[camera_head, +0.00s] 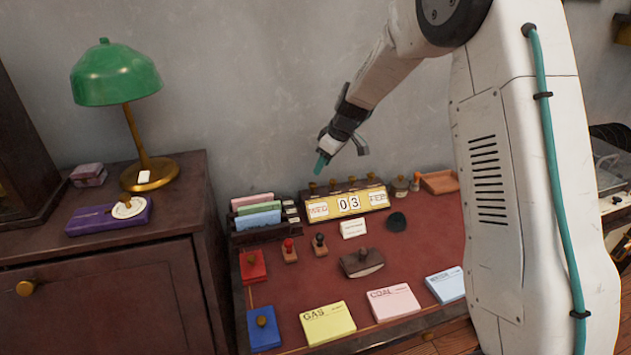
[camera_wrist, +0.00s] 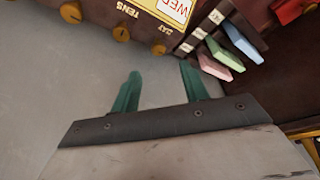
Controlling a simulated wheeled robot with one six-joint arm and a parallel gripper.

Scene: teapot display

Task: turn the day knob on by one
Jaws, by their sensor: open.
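The calendar block (camera_head: 347,204) stands at the back of the red desk top and reads WED, 03, FEB. Brass knobs line its top. The day knob (camera_head: 313,188) is the leftmost one, above WED. In the wrist view the block (camera_wrist: 150,12) appears upside down, and the day knob (camera_wrist: 158,50) sits by the label DAY, with the tens knob (camera_wrist: 121,33) left of it. My gripper (camera_head: 321,165) hangs above the left part of the block. Its teal fingers (camera_wrist: 160,68) are apart and empty, with the day knob ahead of the gap; I see no contact.
A card rack (camera_head: 262,216) with coloured cards stands just left of the block. Stamps (camera_head: 290,251), a blotter (camera_head: 361,262) and card pads (camera_head: 329,323) lie in front. A green lamp (camera_head: 117,75) stands on the left cabinet. The wall is close behind.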

